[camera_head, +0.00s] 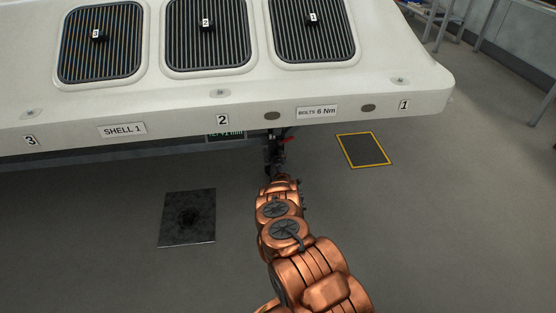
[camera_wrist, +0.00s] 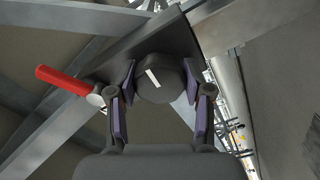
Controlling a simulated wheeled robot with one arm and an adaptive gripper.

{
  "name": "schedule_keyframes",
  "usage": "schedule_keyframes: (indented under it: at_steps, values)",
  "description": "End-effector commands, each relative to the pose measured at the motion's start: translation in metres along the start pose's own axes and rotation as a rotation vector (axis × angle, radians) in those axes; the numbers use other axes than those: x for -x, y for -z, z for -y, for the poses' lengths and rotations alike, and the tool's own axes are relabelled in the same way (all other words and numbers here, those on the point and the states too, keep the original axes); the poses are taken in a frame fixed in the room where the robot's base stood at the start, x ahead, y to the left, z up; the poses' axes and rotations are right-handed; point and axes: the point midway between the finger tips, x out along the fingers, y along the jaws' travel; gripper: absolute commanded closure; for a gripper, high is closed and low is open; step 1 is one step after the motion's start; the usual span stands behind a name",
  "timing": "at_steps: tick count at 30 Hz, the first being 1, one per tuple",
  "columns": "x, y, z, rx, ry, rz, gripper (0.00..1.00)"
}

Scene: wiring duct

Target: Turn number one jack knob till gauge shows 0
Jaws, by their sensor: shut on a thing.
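In the wrist view a dark round knob (camera_wrist: 156,79) with a white pointer line sits under a dark bracket. My gripper (camera_wrist: 160,88) has its two purple-padded fingers on either side of this knob, closed on it. The white line points up and to the left. No number shows on the knob. In the head view my gripper (camera_head: 275,148) is under the front edge of the white shell, and the knob cannot be made out there. A small gauge display (camera_head: 226,135) with green digits is partly hidden under the shell edge, seeming to end in "41 mm".
A red-handled lever (camera_wrist: 62,80) is close left of the gripper in the wrist view. The white shell (camera_head: 170,118) overhangs the arm, with labels 3, 2 and 1 along its front. A dark floor plate (camera_head: 187,232) and yellow-edged mat (camera_head: 363,150) lie on open floor.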

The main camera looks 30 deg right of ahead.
Motion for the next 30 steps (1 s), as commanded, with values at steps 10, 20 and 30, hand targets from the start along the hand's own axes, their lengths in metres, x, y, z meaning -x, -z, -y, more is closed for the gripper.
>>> schedule_keyframes:
  at_steps: [10, 20, 30]
  values:
    - [-0.0004, 0.0004, 0.0013, 0.309, -0.003, -0.002, 0.85]
    - [-0.0005, 0.0, -0.0001, 0.507, -0.003, -0.001, 0.85]
    - [-0.0005, 0.0004, -0.0003, 0.58, -0.001, 0.0, 0.85]
